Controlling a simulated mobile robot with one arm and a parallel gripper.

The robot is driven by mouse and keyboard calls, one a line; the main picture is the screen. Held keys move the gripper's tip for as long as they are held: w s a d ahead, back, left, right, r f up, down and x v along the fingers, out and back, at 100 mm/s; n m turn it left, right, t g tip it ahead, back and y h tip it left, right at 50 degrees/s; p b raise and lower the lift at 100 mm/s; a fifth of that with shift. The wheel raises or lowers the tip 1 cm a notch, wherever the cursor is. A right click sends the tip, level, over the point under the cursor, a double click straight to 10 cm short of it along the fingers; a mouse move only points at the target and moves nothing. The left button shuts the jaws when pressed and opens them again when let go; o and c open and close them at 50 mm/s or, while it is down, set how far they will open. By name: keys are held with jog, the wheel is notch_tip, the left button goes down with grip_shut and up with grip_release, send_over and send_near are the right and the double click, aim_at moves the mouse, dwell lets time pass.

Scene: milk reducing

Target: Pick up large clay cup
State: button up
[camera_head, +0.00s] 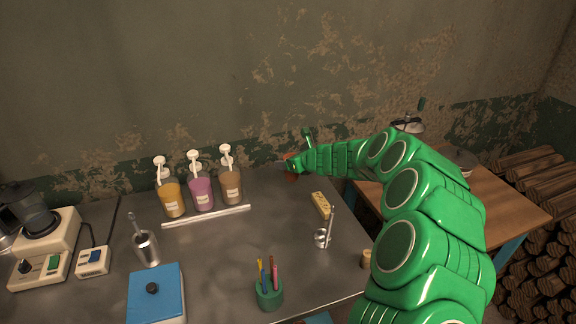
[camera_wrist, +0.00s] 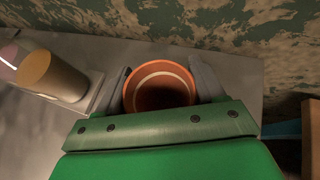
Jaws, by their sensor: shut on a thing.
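The clay cup (camera_wrist: 160,86) is orange-brown with a pale ring inside its rim, and the wrist view looks down into its dark inside. My gripper (camera_wrist: 160,82) is shut on it, with one grey finger on each side of the cup. In the head view my gripper (camera_head: 288,166) is at the back right of the metal counter, near the wall. Only a small orange bit of the cup shows there; my green arm hides the rest. I cannot tell whether the cup still touches the counter.
Several pump bottles (camera_head: 201,194) stand behind a rail, left of my gripper. A yellow block (camera_head: 321,205), a metal jigger (camera_head: 322,238) and a green pen holder (camera_head: 269,296) are nearer the front. A wooden table (camera_head: 510,207) adjoins on the right. The counter's middle is clear.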

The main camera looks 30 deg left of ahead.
jog(key=s+r, duration=0.1)
jog(key=s+d+r, duration=0.1)
jog(key=r, duration=0.1)
jog(key=s+d+r, duration=0.1)
jog(key=shift+s+d+r, duration=0.1)
jog(key=shift+r, duration=0.25)
jog(key=s+d+r, duration=0.4)
jog(key=s+d, duration=0.1)
jog(key=s, duration=0.2)
jog(key=shift+s+d, duration=0.15)
jog(key=shift+s, duration=0.05)
